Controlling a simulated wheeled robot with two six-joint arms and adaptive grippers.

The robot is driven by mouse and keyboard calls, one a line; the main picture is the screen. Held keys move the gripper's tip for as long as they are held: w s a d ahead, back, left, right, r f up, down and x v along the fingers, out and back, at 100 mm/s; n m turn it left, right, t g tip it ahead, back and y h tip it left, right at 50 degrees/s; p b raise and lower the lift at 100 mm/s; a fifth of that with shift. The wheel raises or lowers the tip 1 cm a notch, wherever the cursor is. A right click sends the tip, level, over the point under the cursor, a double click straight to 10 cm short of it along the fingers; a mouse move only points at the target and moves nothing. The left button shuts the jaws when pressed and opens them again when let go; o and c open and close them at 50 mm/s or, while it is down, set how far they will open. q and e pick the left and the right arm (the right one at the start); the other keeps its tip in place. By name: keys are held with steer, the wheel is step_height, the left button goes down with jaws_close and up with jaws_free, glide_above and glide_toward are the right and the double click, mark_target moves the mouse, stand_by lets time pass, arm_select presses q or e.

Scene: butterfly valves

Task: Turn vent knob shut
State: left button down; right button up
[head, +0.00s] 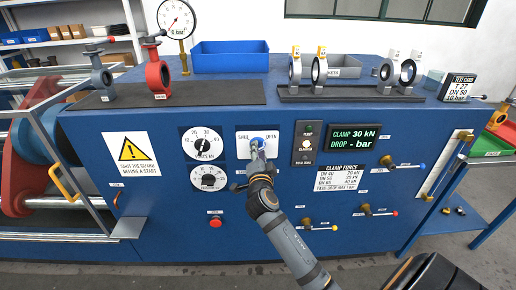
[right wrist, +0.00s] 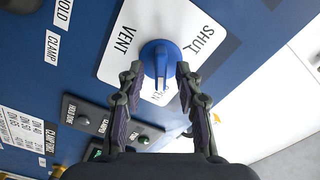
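The blue vent knob (head: 257,142) sits on a white plate (head: 243,148) on the front of the blue bench. In the right wrist view the round knob (right wrist: 159,58) has a raised bar pointing toward the bottom of the picture. The plate (right wrist: 128,62) reads VENT and SHUT, with a partly hidden word below the knob. My right gripper (head: 258,157) is at the knob and partly covers it. In the wrist view its fingers (right wrist: 158,82) are apart, one on each side of the bar; I cannot tell whether they touch. My left gripper is not in view.
Two dials (head: 203,143) are left of the plate; a clamp switch panel (head: 305,143) is close on its right. The display (head: 354,138) reads CLAMP 30 kN, DROP - bar. A red button (head: 215,221) and several small levers project from the bench front.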

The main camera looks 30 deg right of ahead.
steer(key=shift+w+d, duration=0.25)
steer(key=shift+w, duration=0.25)
steer(key=shift+c, duration=0.3)
jaws_close()
